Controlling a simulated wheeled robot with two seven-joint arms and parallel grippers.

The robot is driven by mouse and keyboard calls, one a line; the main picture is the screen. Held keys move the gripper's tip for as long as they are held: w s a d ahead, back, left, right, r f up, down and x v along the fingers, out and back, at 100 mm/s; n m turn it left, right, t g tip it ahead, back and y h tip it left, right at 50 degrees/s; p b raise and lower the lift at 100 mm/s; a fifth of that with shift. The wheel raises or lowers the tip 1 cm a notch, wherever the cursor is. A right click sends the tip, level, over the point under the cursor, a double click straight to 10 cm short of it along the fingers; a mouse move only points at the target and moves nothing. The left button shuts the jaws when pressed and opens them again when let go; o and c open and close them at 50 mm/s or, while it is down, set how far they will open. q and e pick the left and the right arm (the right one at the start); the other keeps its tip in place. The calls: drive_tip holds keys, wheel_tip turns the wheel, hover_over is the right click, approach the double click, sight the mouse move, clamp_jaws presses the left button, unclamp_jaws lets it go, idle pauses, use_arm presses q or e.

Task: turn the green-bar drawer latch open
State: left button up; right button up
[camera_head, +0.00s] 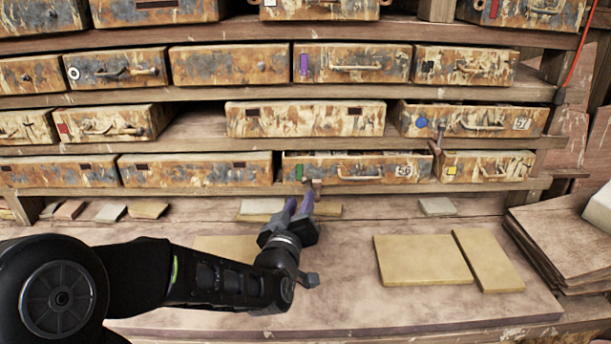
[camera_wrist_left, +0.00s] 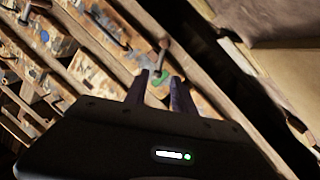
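The green-bar drawer has a rusty, peeling front (camera_head: 335,168) in the lowest row, with a green bar (camera_head: 299,172) near its left end. A small brownish latch (camera_head: 312,185) is at its lower left edge, just right of the bar. My left gripper (camera_head: 300,202) is just below the latch and in front of the drawer, with its purple fingers apart and nothing seen between them. In the left wrist view the green bar (camera_wrist_left: 158,80) shows between the fingertips, and a brown knob-like piece (camera_wrist_left: 163,45) is just beyond them. Whether the fingers touch the latch cannot be told. My right gripper is not in view.
Other rusty drawers fill the shelves, including a yellow-marked one (camera_head: 485,165) to the right. Small tile pieces (camera_head: 110,212) lie under the lowest shelf. Stacked boards (camera_head: 560,245) stand at right.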

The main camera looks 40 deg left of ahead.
sight(307, 186)
use_arm(q)
drive_tip(key=shift+p+x, duration=0.7)
drive_tip(key=shift+x, duration=2.1)
drive_tip(key=shift+d, duration=0.1)
drive_tip(key=shift+c, duration=0.4)
clamp_jaws()
